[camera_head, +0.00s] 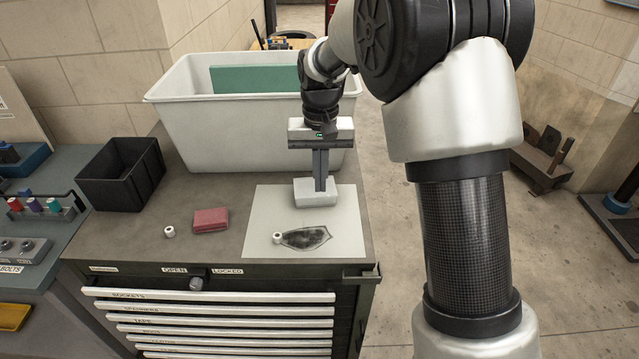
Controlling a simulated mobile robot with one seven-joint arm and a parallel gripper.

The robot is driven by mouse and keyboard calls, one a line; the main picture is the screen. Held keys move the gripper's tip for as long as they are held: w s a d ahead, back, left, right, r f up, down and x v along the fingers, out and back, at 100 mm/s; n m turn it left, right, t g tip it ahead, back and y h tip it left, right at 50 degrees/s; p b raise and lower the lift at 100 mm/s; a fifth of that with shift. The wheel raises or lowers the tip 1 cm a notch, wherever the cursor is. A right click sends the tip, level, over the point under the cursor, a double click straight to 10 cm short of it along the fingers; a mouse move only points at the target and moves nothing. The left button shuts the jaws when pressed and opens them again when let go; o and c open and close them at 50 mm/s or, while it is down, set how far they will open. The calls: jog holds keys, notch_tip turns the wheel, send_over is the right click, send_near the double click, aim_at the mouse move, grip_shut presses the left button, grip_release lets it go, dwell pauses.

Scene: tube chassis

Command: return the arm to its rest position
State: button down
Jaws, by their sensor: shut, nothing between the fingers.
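My arm (462,215) rises on the right side of the head view and bends over at the top. It reaches left and down over the tool cabinet top (120,235). My gripper (320,188) points straight down with its fingers together and nothing between them. The fingertips are in front of a pale grey block (328,198) on a light mat (345,235). I cannot tell whether they touch the block.
A large white bin (235,135) with a green panel (255,79) stands behind my gripper.

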jog(key=s+d+r+t+p, duration=0.1)
jog(key=s+d+r, duration=0.2)
jog(key=s+r, duration=0.35)
jog(key=s+d+r+t, duration=0.2)
jog(key=s+d+r, duration=0.25)
jog(key=r, duration=0.25)
jog(key=s+d+r+t, duration=0.1)
jog(key=s+d, duration=0.1)
jog(key=s, duration=0.5)
jog(key=s+d+r+t+p, duration=0.1)
jog(key=s, duration=0.7)
jog(key=shift+s+d+r+t, duration=0.25)
jog(key=shift+d+t, duration=0.05)
jog(key=shift+d, duration=0.05)
